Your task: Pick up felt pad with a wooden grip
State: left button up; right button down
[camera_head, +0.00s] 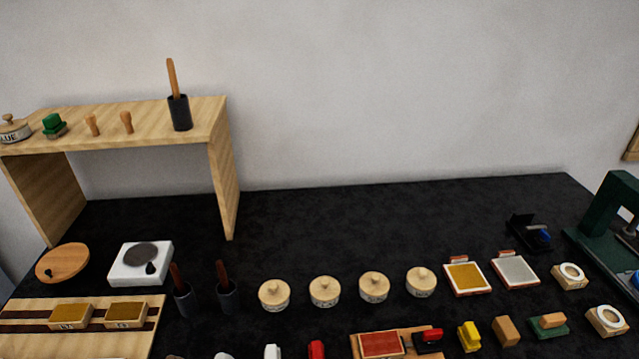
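A green felt pad with a wooden grip on top (549,324) lies on the dark tabletop at the lower right. It sits between a wooden block (507,331) on its left and a light wooden piece with a white round top (607,320) on its right. Nothing covers it. Neither of my grippers shows in the head view.
A wooden shelf (150,142) stands at the back left. A row of round lidded pots (324,291) crosses the middle. A gold-topped square (466,277) and a grey one (516,270) lie behind the pad. A green press (607,205) stands at right. The back middle is clear.

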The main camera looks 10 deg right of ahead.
aim_at(548, 326)
jog(key=z, duration=1.8)
